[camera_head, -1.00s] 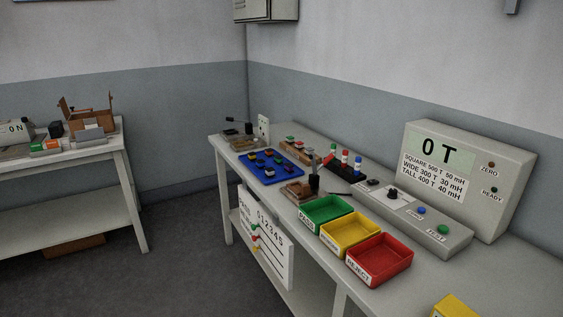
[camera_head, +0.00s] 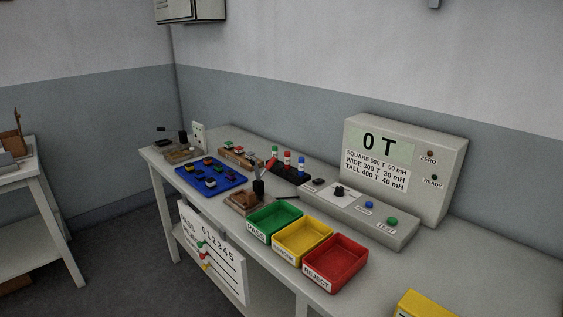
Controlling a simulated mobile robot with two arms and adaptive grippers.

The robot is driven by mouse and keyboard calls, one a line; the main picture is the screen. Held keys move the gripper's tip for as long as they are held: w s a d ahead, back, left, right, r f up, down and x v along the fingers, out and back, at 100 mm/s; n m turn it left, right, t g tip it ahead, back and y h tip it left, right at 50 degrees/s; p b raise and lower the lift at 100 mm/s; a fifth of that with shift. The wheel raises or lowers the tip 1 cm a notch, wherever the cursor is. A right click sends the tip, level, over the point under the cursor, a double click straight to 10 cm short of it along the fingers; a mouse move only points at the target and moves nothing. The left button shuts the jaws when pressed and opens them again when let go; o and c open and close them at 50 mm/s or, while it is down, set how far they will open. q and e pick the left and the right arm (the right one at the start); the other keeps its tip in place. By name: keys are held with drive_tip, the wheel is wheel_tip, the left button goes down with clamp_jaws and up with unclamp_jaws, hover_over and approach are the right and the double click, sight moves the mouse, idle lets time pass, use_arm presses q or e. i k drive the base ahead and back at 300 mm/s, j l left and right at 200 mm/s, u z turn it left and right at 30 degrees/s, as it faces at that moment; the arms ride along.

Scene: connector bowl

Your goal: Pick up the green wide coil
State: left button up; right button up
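Small coils sit on the blue mat (camera_head: 203,189) on the bench, some with coloured tops, too small to tell their shapes. A green-topped piece (camera_head: 228,144) stands on a wooden rack behind the mat. I cannot tell whether it or one of the pieces on the mat is the green wide coil. Neither of my grippers is in view.
Green (camera_head: 274,222), yellow (camera_head: 303,242) and red (camera_head: 334,265) trays line the bench front. The meter box (camera_head: 445,175) reading "0 T" stands behind them. A wooden fixture (camera_head: 243,203) sits beside the blue mat. Another table (camera_head: 45,190) is at left, with floor between.

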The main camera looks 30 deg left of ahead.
sight(218, 168)
drive_tip(key=j+z, duration=0.25)
drive_tip(key=j, duration=0.4)
drive_tip(key=j+z, duration=0.25)
drive_tip(key=j, duration=0.45)
drive_tip(key=j+z, duration=0.25)
drive_tip(key=j, duration=0.4)
drive_tip(key=k+j+z, duration=0.25)
drive_tip(key=j, duration=0.4)
drive_tip(key=i, duration=0.1)
